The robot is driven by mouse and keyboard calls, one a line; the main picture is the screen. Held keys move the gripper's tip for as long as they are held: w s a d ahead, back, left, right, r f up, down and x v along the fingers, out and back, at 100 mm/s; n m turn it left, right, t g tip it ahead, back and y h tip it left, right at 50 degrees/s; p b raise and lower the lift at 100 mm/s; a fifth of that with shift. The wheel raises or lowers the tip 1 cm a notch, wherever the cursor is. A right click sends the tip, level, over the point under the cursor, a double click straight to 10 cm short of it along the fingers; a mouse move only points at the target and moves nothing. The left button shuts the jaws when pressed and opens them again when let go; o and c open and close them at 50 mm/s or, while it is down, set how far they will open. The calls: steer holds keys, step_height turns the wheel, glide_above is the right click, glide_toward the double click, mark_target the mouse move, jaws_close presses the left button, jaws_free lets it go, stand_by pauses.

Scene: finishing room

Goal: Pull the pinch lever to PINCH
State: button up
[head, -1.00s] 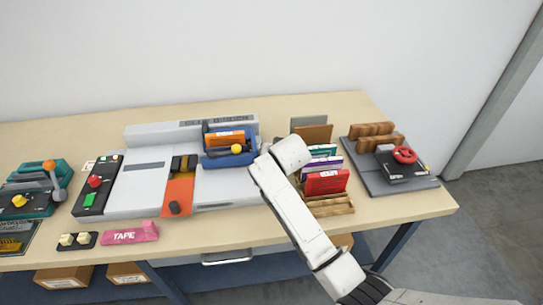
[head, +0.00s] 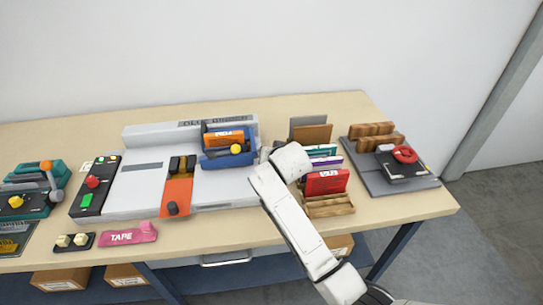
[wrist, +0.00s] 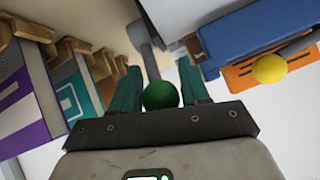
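A grey lever with a dark green ball knob (wrist: 161,96) shows in the wrist view; I take it to be the pinch lever, though no PINCH mark can be read. The knob's lower edge is hidden by my gripper's front bar. In the head view the white binding machine (head: 140,185) stands on the table. My arm hides the lever and my fingers there, just right of the blue carriage (head: 228,160).
The blue carriage with its yellow knob (wrist: 270,68) is close on the right in the wrist view. A wooden rack (head: 330,207) with a red booklet (head: 327,181) and others stands close beside my arm. A grey board (head: 365,178) is farther right.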

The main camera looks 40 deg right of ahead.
steer(key=v, duration=1)
steer(key=shift+s+a+r, duration=0.15)
steer(key=shift+s+a, duration=0.05)
steer(key=shift+s, duration=0.1)
steer(key=s+a+f+n+y, duration=0.1)
steer(key=s+a+f, duration=0.1)
steer(key=s+a, duration=0.1)
steer(key=s+a+f+n+g+y, duration=0.1)
steer(key=s+a+f+n, duration=0.1)
steer(key=s+f, duration=0.1)
steer(key=s+a+f+n+y, duration=0.1)
steer(key=s+a+f, duration=0.1)
steer(key=s+a, duration=0.1)
steer(key=shift+a+f+g, duration=0.3)
steer(key=shift+f+g, duration=0.1)
steer(key=s+a+f+n+g, duration=0.1)
steer(key=s+f, duration=0.4)
steer(key=s, duration=0.5)
steer(key=s+a+f+n+g+y, duration=0.1)
steer(key=s+f+g, duration=0.4)
steer(key=s, duration=0.6)
steer(key=a+n, duration=0.1)
steer(key=n, duration=0.1)
steer(key=shift+n+y, duration=0.3)
steer(key=shift+n, duration=0.1)
steer(key=shift+a, duration=0.1)
